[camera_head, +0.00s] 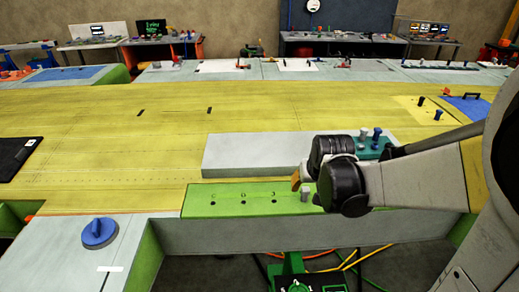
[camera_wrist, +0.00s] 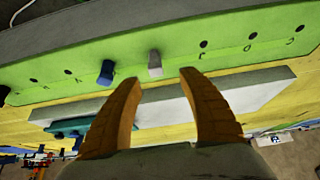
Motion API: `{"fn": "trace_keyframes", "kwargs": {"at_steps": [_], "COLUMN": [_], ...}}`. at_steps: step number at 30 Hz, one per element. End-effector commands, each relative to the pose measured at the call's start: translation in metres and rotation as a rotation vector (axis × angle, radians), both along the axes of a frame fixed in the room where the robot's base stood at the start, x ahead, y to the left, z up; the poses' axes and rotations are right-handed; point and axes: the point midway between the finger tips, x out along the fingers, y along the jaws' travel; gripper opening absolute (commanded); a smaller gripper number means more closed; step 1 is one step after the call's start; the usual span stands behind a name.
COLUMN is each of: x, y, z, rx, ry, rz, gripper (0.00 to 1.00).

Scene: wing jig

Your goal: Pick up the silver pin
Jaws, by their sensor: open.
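The silver pin (camera_head: 305,194) stands upright in the green hole strip (camera_head: 230,202) in the head view. In the wrist view the silver pin (camera_wrist: 155,63) shows just beyond the fingertips, roughly between their lines. My gripper (camera_head: 298,181) is close to the pin in the head view. Its two orange fingers are spread apart with nothing between them in the wrist view (camera_wrist: 160,77). A blue pin (camera_wrist: 106,72) stands in the same strip, left of the silver pin in the wrist view. My arm hides part of the strip in the head view.
A teal block (camera_head: 372,146) with several grey and blue pins stands behind my wrist. A long grey block (camera_head: 250,155) lies behind the green strip. A blue round knob (camera_head: 99,232) sits at the front left. The yellow wing surface (camera_head: 130,125) is mostly clear.

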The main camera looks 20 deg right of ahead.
Motion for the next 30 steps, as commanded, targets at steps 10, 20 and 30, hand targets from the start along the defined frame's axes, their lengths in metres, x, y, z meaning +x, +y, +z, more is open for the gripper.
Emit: {"fn": "trace_keyframes", "kwargs": {"at_steps": [10,20,30], "x": [0.017,0.033,0.033], "y": [-0.008,-0.017,-0.017], "z": [-0.036,-0.073,-0.073], "rx": [0.0,0.001,0.001], "ry": [0.0,-0.001,-0.001], "rz": [0.0,0.0,0.0], "gripper": [0.49,0.49,0.14]}}
